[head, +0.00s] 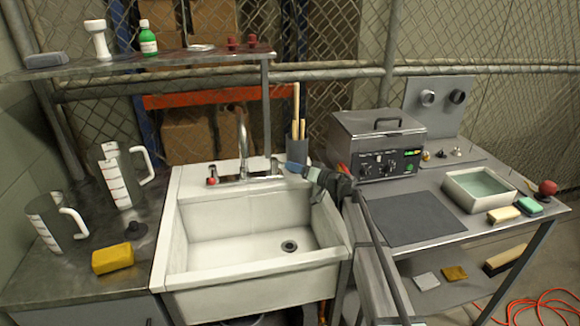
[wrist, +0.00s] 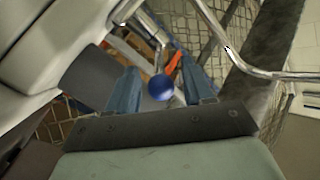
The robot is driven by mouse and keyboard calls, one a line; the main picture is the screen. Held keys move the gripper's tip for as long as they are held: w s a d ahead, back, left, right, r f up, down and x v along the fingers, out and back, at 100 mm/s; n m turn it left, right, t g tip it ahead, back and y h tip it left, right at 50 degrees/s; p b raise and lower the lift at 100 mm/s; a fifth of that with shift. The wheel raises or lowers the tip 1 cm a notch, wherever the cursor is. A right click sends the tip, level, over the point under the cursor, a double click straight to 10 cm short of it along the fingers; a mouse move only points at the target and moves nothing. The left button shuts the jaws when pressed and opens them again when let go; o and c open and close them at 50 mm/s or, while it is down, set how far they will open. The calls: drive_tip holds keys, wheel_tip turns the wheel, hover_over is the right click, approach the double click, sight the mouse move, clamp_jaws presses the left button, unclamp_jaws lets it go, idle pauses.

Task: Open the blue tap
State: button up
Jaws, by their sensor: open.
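The blue tap knob (wrist: 160,87) is a round blue ball. In the wrist view it shows between the two blue fingers of my gripper (wrist: 158,68), with gaps on both sides. My gripper (head: 297,169) is open and sits at the back right of the white sink (head: 190,233) in the head view, right of the tap. The blue knob cannot be made out in the head view, where the gripper covers that area. The chrome spout (head: 243,135) rises at the back of the sink. A red knob (head: 211,181) is on its left.
A grey holder with wooden sticks (head: 298,151) stands just behind my gripper. A metal heated bath (head: 376,145) is on the right table. Measuring jugs (head: 122,178) and a yellow sponge (head: 112,258) are on the left counter. The sink basin is empty.

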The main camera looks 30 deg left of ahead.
drive_tip(key=d, duration=0.4)
drive_tip(key=shift+s, duration=0.1)
drive_tip(key=shift+c, duration=0.2)
